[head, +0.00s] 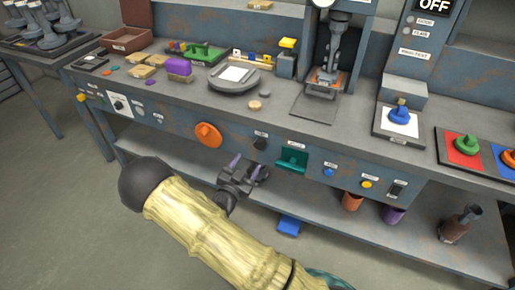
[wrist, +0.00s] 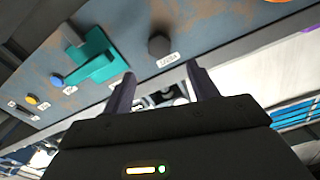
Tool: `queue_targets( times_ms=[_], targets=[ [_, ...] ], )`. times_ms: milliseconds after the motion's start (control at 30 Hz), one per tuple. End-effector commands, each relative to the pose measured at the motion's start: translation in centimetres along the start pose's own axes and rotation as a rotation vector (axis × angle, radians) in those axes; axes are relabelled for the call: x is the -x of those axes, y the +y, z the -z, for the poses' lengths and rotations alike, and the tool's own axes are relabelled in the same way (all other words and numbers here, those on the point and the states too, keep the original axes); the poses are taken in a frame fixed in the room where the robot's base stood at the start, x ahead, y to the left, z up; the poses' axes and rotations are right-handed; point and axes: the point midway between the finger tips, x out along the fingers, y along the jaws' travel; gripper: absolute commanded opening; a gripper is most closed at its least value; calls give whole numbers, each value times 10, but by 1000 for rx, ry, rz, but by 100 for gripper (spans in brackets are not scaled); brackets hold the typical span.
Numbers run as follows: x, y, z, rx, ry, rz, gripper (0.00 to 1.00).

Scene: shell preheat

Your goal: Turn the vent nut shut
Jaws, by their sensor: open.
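The vent nut (head: 260,144) is a small dark hexagonal knob on the blue-grey front panel of the bench, below a small white label. In the wrist view the nut (wrist: 159,46) sits just beyond the fingertips, roughly centred between them, beside its label. My gripper (head: 247,165) is below and in front of the nut in the head view. In the wrist view my gripper (wrist: 160,76) has its two dark fingers spread apart with nothing between them. The fingers appear apart from the nut. The nut's exact turn angle is too small to read.
A teal handle (head: 292,160) projects from the panel right of the nut in the head view. An orange knob (head: 208,134) is to its left. Blue (head: 329,172) and yellow (head: 366,184) buttons are further right. A lower shelf (head: 330,222) runs beneath the panel.

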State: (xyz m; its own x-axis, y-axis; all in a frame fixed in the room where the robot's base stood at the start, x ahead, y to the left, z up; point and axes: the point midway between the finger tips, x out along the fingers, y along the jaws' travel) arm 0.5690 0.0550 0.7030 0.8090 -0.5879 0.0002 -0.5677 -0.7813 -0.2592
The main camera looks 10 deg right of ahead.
Motion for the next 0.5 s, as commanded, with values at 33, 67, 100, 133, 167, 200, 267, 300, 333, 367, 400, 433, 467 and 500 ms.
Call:
queue_targets(
  times_ms=[33, 67, 100, 133, 167, 200, 267, 300, 333, 367, 400, 433, 467, 500],
  targets=[
    [-10, 1, 0, 1, 3, -2, 59],
    [-16, 1, 0, 0, 2, -2, 59],
    [-22, 1, 0, 0, 1, -2, 59],
    [-28, 1, 0, 0, 2, -2, 59],
    [-33, 1, 0, 0, 3, -2, 59],
    [-40, 1, 0, 1, 2, -2, 59],
    [-51, 1, -1, 1, 2, -2, 59],
    [-58, 1, 0, 0, 2, -2, 59],
    [-63, 1, 0, 1, 2, -2, 59],
    [-68, 1, 0, 1, 2, -1, 59],
    [-74, 1, 0, 0, 2, -1, 59],
    [-78, 1, 0, 0, 2, -1, 59],
    [-81, 0, 0, 0, 1, -1, 59],
    [-86, 0, 0, 0, 1, -1, 59]
  ],
)
